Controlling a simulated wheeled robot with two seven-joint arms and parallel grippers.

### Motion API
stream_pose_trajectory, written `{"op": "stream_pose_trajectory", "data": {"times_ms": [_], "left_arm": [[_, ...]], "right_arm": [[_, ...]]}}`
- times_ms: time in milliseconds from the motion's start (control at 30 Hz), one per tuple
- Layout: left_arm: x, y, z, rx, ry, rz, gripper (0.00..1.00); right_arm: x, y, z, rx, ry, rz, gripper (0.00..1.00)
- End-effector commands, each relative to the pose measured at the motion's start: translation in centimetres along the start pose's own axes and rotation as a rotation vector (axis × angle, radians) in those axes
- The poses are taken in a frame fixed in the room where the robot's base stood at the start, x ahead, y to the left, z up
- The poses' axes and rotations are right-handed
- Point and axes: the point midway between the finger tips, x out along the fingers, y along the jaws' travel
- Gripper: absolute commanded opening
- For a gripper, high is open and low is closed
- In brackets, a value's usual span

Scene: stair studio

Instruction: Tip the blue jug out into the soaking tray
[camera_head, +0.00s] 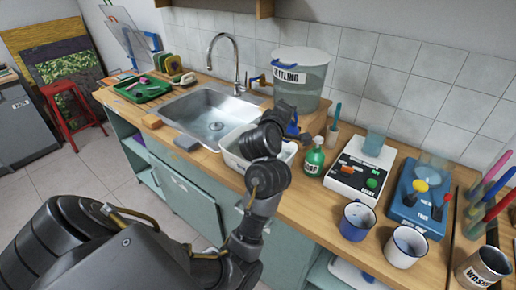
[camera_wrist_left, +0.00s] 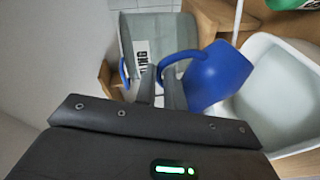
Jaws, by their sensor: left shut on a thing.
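The blue jug (camera_wrist_left: 220,76) hangs by its handle from my left gripper (camera_wrist_left: 160,85), which is shut on that handle. In the wrist view the jug overlaps the inner side of the white soaking tray (camera_wrist_left: 262,48); it looks tilted, but I cannot tell how far. No stream of liquid shows. In the head view the soaking tray (camera_head: 232,159) stands on the counter right of the sink, and my arm covers part of it. Only a small patch of the jug (camera_head: 292,129) shows there, behind my gripper. The jug's contents are hidden. My right gripper is not in view.
A large settling tub (camera_head: 303,70) with a blue tap stands close behind my gripper. A green bottle (camera_head: 313,158) stands just right of the tray. The sink (camera_head: 205,112) with its tall faucet is left. Scales and enamel mugs (camera_head: 357,222) fill the counter at right.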

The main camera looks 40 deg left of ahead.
Motion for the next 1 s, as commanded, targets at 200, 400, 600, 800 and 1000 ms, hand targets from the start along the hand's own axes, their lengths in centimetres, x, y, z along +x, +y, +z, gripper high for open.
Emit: {"op": "stream_pose_trajectory", "data": {"times_ms": [200, 400, 600, 800, 1000], "left_arm": [[0.0, 0.0, -0.2, -0.03, -0.003, 0.002, 0.0], [0.1, -0.3, -0.5, -0.063, -0.007, 0.001, 0.0], [0.1, -0.4, -0.7, -0.1, -0.013, -0.001, 0.0], [0.1, -0.6, -1.0, -0.145, -0.02, -0.004, 0.0], [0.2, -0.9, -1.4, -0.192, -0.027, -0.008, 0.0]], "right_arm": [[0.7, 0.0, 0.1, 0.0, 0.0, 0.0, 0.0], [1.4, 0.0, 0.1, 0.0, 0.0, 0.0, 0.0], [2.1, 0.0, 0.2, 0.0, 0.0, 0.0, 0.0], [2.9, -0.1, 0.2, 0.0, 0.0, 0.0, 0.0], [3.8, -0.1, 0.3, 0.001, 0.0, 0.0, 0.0]]}}
